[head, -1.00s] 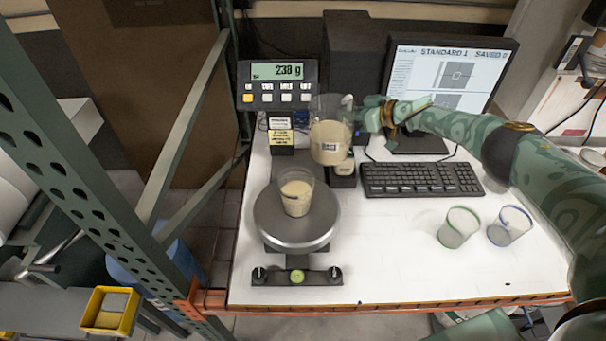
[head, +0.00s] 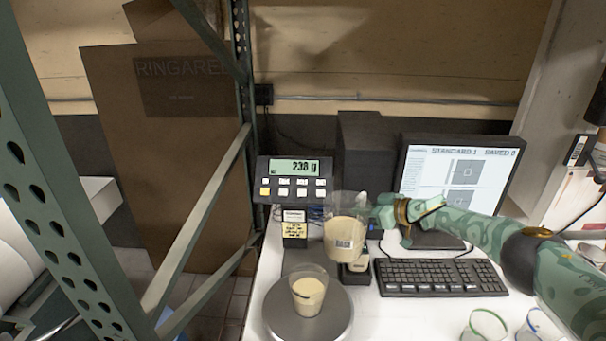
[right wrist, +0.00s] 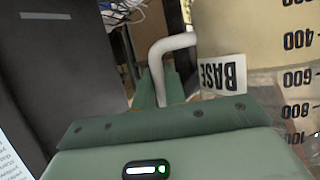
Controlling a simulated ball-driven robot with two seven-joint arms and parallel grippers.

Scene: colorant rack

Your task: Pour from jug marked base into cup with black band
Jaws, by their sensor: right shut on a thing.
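The clear jug (head: 344,232) with a BASE label holds beige liquid and looks upright in the head view, raised behind and right of the cup. My right gripper (head: 384,214) is shut on its handle. In the right wrist view the white handle (right wrist: 168,45) sits between the fingers (right wrist: 160,88), beside the jug's labelled, graduated wall (right wrist: 240,40). A clear cup (head: 309,291) with beige liquid stands on the round scale pan (head: 290,322). A dark line crosses its side; whether this is the black band is hard to tell. My left gripper is out of view.
The scale display (head: 293,167) seems to read 238 g. The green-banded cup (head: 486,325) and blue-banded cup (head: 540,325) stand at the lower right, cut off. A keyboard (head: 440,277) and monitor (head: 460,180) are at right. A green rack post (head: 60,200) stands at left.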

